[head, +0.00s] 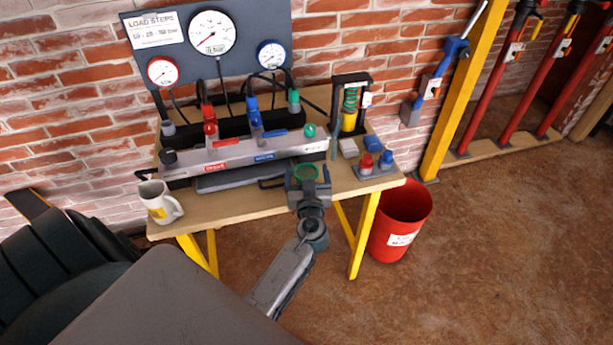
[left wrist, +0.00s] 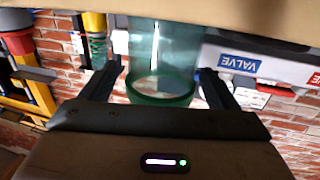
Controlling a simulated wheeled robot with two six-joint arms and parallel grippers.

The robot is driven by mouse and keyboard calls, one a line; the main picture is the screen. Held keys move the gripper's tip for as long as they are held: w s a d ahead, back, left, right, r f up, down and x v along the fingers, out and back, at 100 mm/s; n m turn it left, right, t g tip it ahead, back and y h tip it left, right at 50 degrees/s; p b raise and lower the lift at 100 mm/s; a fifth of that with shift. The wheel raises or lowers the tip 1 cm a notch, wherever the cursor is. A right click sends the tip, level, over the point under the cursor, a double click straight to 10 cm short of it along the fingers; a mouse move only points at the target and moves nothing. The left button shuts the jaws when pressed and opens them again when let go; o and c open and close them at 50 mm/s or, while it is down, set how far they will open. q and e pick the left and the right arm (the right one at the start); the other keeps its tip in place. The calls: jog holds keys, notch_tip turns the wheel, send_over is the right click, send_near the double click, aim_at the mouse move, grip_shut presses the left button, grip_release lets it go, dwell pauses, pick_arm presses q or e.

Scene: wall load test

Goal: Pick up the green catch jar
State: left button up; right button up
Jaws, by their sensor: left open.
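The green catch jar (head: 306,171) stands at the front edge of the bench; in the head view mostly its green rim shows. In the left wrist view the jar (left wrist: 165,50) is clear greenish glass with a darker green rim, and it sits between my two fingers. My left gripper (head: 307,184) is open around the jar, one finger on each side. In the left wrist view there seems to be a small gap between the left gripper (left wrist: 160,72) fingers and the glass. My right gripper is not in view.
A grey valve manifold (head: 235,160) stands just behind the jar on the wooden bench (head: 235,206). A white mug (head: 159,202) is at the left end, and red and blue fittings (head: 366,163) are to the right. A red bucket (head: 401,220) stands on the floor.

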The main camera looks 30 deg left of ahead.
pick_arm(q)
jog(key=shift+x, duration=1.05)
jog(key=shift+s, duration=0.1)
jog(key=shift+c, duration=0.2)
jog(key=c, duration=1)
jog(key=shift+c, duration=0.2)
